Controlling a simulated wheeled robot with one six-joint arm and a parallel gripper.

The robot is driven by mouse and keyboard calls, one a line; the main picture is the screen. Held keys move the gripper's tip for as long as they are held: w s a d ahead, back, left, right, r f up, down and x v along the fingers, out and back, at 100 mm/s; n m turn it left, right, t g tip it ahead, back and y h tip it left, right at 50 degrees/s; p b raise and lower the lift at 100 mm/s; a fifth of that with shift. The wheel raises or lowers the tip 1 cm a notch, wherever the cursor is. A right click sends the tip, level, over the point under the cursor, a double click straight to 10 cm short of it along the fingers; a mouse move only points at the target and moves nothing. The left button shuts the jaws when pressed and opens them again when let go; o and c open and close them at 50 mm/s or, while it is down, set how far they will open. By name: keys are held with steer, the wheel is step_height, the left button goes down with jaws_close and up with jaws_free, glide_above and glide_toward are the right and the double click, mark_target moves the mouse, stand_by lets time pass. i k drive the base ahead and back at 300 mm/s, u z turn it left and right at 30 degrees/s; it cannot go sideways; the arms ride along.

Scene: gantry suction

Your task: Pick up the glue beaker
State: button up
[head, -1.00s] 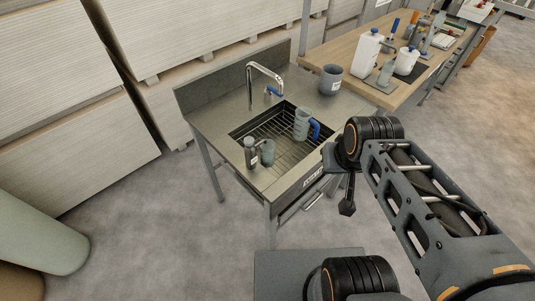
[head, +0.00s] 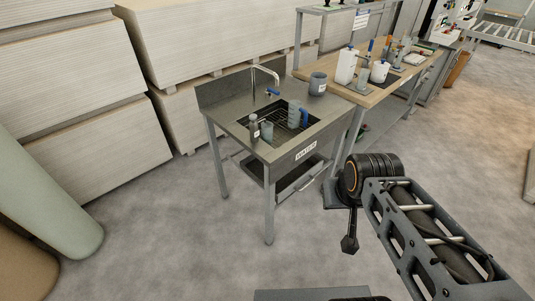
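No label reading glue is legible, so I cannot tell which vessel is the glue beaker. A grey jug with a blue handle (head: 295,114) stands in the sink basin. A small grey cup (head: 267,131) and a bottle with a pale label (head: 254,128) stand at the basin's front left. A dark grey pot with a white label (head: 318,84) stands on the sink's right rim. My gripper (head: 349,243) hangs over the floor in front of the sink unit, apart from all vessels. Its fingers look dark and small, and their opening is unclear.
The metal sink unit (head: 222,112) has a tap (head: 264,74) and a front sign. A wooden bench (head: 375,98) with white containers, bottles and tools adjoins it at right. The floor in front is clear.

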mark_target(266, 129)
steer(key=u, duration=0.95)
steer(key=i, duration=0.3)
steer(key=u, duration=0.8)
steer(key=i, duration=2.1)
steer(key=z, duration=1.3)
steer(key=i, duration=0.75)
steer(key=z, duration=0.85)
